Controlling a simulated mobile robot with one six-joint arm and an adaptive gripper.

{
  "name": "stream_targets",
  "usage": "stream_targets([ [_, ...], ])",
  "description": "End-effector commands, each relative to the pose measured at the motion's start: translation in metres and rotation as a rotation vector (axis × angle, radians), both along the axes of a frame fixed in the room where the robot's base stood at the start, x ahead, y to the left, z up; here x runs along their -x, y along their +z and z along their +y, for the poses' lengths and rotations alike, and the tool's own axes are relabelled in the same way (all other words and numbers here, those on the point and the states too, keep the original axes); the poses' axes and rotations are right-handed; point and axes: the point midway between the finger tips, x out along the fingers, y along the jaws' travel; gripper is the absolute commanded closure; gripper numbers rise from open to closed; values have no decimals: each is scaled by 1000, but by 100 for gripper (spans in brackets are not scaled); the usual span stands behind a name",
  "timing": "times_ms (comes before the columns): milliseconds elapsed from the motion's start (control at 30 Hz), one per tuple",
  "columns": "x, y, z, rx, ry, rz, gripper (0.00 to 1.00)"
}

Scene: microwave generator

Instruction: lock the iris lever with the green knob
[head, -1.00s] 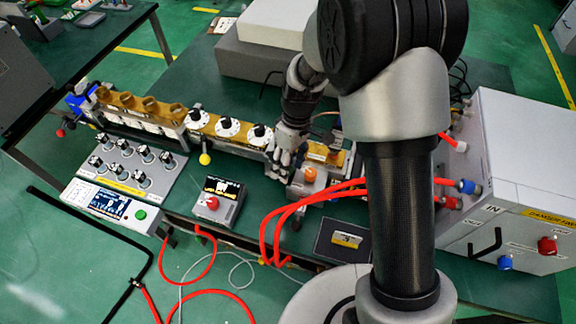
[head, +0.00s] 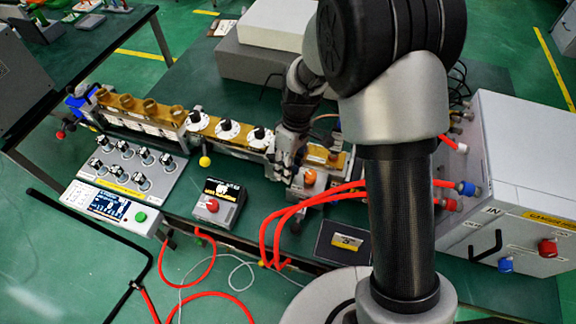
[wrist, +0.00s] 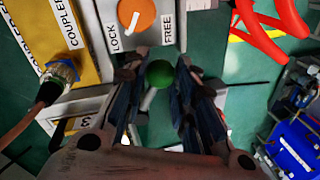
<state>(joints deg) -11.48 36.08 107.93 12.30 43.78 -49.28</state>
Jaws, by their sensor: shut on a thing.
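The green knob (wrist: 159,73) sits on a short pale lever stem, between my fingers in the wrist view. My gripper (wrist: 157,72) is shut on the green knob, with dark finger pads at its left and right. Beside it is a grey block with an orange dial (wrist: 137,15), labelled LOCK on the left and FREE on the right. The dial's white mark leans towards LOCK. In the head view my gripper (head: 284,168) points down just left of the orange dial (head: 309,177). The green knob is hidden there.
Red hoses (head: 290,215) loop close to the right of the grey block. A brass coupler with a cable (wrist: 60,72) is on the left in the wrist view. A grey cabinet (head: 510,190) stands at the right. A red-button box (head: 217,204) is front left.

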Motion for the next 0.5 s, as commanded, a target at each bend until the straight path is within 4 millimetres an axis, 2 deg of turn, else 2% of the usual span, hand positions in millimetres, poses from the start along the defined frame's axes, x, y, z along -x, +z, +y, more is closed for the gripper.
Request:
stream_targets([
  [500,1,0,1,0,-23,-1,100],
])
